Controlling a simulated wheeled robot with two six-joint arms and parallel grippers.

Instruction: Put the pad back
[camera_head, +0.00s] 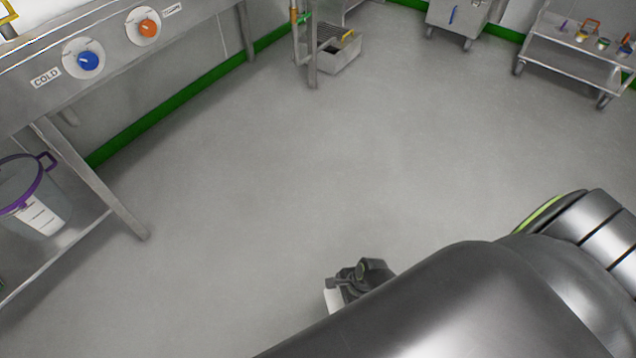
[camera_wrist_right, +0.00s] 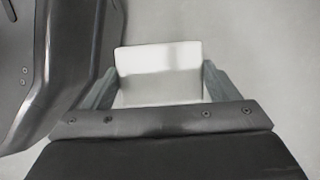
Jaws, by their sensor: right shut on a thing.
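A white block-shaped pad (camera_wrist_right: 158,75) sits between the two fingers of my right gripper (camera_wrist_right: 158,88) in the right wrist view. The fingers are shut on its left and right sides. In the head view, my right gripper (camera_head: 352,285) shows only in part beyond my arm, low in the middle, with a bit of the white pad (camera_head: 333,299) at its left side. Bare grey floor lies below the pad. My left gripper is in neither view. No place for the pad can be made out with certainty.
A steel sink bench with a blue COLD knob (camera_head: 88,61) and an orange knob (camera_head: 148,28) stands at left. A purple-rimmed bucket (camera_head: 38,205) is on its lower shelf. A small floor box (camera_head: 341,54), a bin (camera_head: 455,18) and a trolley (camera_head: 570,55) stand far back. The middle floor is clear.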

